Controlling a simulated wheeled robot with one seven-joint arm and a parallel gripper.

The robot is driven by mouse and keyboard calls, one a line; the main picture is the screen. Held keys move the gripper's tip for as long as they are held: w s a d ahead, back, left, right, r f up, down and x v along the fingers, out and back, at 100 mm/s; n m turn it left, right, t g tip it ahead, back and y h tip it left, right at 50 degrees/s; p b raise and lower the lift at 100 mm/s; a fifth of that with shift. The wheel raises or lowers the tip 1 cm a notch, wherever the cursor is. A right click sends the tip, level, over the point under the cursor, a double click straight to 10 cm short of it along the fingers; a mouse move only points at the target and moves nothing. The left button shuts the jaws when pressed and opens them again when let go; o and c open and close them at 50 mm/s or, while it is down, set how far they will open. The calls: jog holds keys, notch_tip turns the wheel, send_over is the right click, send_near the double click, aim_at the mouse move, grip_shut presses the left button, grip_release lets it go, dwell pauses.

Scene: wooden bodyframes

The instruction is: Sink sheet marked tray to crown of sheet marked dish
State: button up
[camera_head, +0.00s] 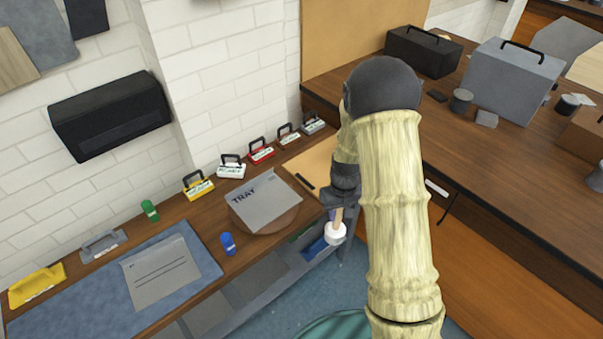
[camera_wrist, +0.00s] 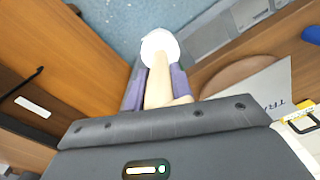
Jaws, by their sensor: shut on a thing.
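A grey sheet marked TRAY (camera_head: 264,200) lies on a round wooden board (camera_head: 262,226) on the counter, and part of it shows in the wrist view (camera_wrist: 262,88). Another grey sheet (camera_head: 160,273) with dark lines lies on a blue mat (camera_head: 84,292) at the left; I cannot read the word dish on it. My gripper (camera_head: 340,207) is right of the TRAY sheet, near the counter's front edge. It is shut on a pale wooden handle with a white round head (camera_head: 336,233). In the wrist view its purple fingers (camera_wrist: 158,82) flank the handle.
Several small cases, including yellow (camera_head: 198,188) and red (camera_head: 261,152) ones, line the wall side. A blue cup (camera_head: 228,243) stands between the sheets, and a green one (camera_head: 150,211) behind. A wooden desk (camera_head: 490,160) with boxes is at right.

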aim_at(338, 231)
jog(key=f, duration=0.3)
jog(key=f+m, duration=0.1)
jog(key=f, duration=0.2)
jog(key=s+f+m, duration=0.1)
jog(key=f, duration=0.2)
jog(key=shift+d+f, duration=0.15)
jog(key=shift+f, duration=0.05)
